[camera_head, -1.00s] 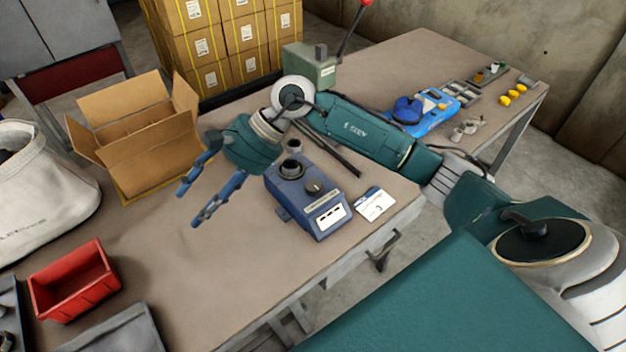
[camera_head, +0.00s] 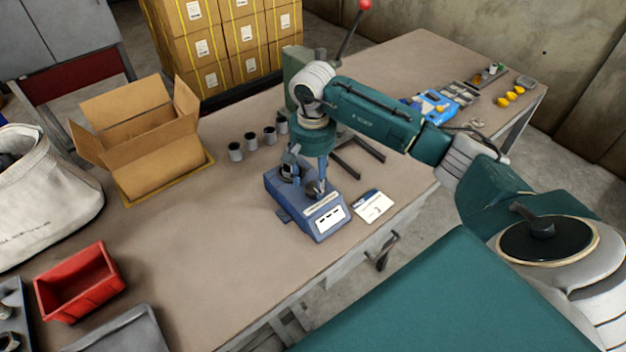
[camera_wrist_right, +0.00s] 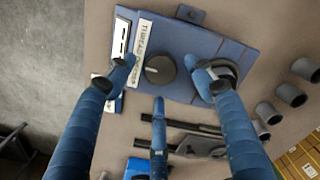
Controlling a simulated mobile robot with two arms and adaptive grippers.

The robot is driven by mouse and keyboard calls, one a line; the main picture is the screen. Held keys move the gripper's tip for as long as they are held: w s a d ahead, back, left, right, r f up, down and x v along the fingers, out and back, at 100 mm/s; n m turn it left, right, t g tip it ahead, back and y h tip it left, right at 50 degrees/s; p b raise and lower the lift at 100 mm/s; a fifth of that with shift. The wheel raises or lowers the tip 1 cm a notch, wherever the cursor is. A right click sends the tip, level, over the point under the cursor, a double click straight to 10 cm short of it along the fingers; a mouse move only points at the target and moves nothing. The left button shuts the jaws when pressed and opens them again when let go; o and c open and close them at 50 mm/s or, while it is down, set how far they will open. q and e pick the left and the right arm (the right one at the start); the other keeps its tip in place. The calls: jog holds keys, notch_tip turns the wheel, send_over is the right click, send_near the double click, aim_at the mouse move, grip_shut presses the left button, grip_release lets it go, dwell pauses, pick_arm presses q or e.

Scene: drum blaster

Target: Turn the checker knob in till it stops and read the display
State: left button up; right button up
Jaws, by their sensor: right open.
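The blue checker box (camera_head: 275,183) sits on the table. Its dark round knob (camera_wrist_right: 160,69) is on top, with a lettered label strip beside it. The white display panel (camera_head: 330,218) on its front shows small dark marks, too small to read; part of it shows in the wrist view (camera_wrist_right: 120,38). My right gripper (camera_head: 306,180) points down over the box, open, with its blue fingers spread around the knob. In the wrist view visible gaps separate the fingers from the knob. One finger partly covers the round socket (camera_wrist_right: 229,70). My left gripper is not in view.
A white card (camera_head: 373,206) lies right of the checker. Several grey cups (camera_head: 235,151) stand behind it, near a dark fork-shaped frame (camera_head: 362,160). A green lever press (camera_head: 296,62) stands beyond. An open carton (camera_head: 150,150) and red bin (camera_head: 80,281) are left; the table between is clear.

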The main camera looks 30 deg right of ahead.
jog(key=shift+f, duration=1)
jog(key=shift+c, duration=0.2)
jog(key=c, duration=1.1)
